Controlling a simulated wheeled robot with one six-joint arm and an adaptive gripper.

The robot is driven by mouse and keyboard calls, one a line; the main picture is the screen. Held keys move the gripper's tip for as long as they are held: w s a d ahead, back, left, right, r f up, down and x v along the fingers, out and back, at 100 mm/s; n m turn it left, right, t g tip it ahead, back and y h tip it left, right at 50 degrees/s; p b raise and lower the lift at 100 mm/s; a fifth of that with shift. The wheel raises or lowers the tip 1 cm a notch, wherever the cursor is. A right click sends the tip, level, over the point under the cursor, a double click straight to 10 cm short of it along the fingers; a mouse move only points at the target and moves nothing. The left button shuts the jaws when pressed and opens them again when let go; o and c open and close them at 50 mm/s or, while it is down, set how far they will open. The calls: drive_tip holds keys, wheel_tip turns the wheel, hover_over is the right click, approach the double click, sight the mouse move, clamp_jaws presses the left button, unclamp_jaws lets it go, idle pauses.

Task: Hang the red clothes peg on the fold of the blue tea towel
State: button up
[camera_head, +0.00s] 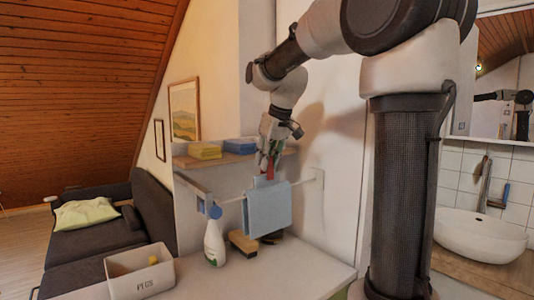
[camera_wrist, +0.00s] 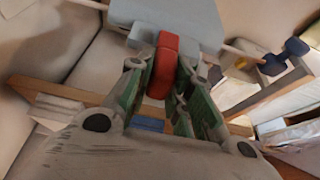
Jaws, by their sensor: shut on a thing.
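The red clothes peg (camera_wrist: 165,66) is held between the green-lined fingers of my gripper (camera_head: 270,158), which is shut on it. In the wrist view the peg points at the folded top of the blue tea towel (camera_wrist: 168,18). In the head view the towel (camera_head: 267,210) hangs folded over a thin rail (camera_head: 305,181). The peg (camera_head: 264,167) is just above the towel's fold, close to it. I cannot tell whether they touch.
A wall shelf (camera_head: 260,154) behind my gripper holds yellow sponges (camera_head: 204,151) and blue ones (camera_head: 240,145). The worktop's front right (camera_head: 290,270) is clear.

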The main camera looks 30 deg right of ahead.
drive_tip(key=shift+f, duration=0.35)
drive_tip(key=o, duration=0.9)
